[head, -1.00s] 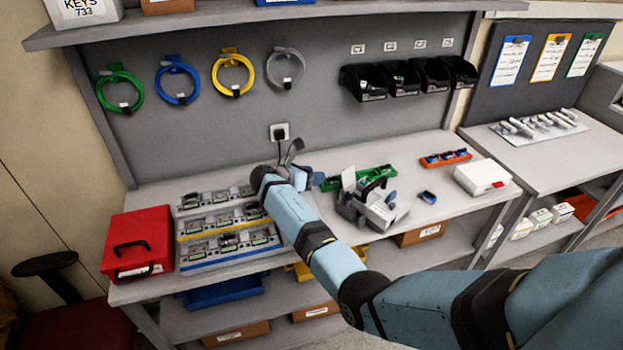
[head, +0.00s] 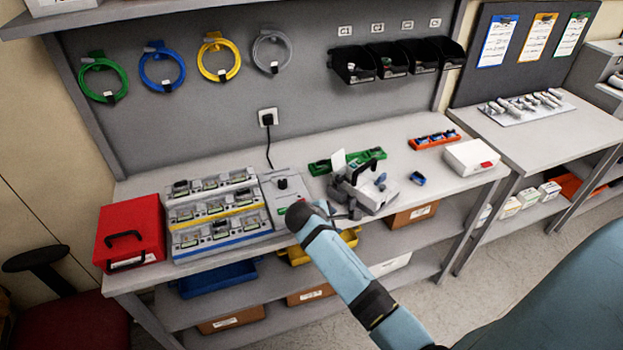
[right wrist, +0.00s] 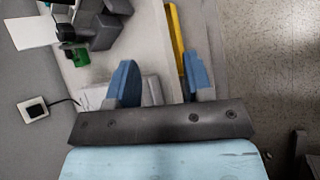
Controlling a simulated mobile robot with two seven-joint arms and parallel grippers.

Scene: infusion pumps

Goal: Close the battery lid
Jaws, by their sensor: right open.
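The grey and white infusion pump (head: 378,192) with a black handle sits on the workbench, right of centre. A white flap (head: 338,160) stands up at its left back; I cannot tell whether this is the battery lid. In the right wrist view, the pump's dark part (right wrist: 103,28) and the white flap (right wrist: 30,32) show at the top left. My right gripper (head: 343,210) is at the bench's front edge, just left of and in front of the pump, partly hidden by its own wrist. In the right wrist view its blue fingers (right wrist: 160,78) are apart and empty.
A grey station (head: 283,190) with a black knob stands left of the pump. Further left are racks of devices (head: 212,212) and a red case (head: 132,230). A green tray (head: 372,154) lies behind the pump. A small blue item (head: 417,179) and white box (head: 470,157) lie right.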

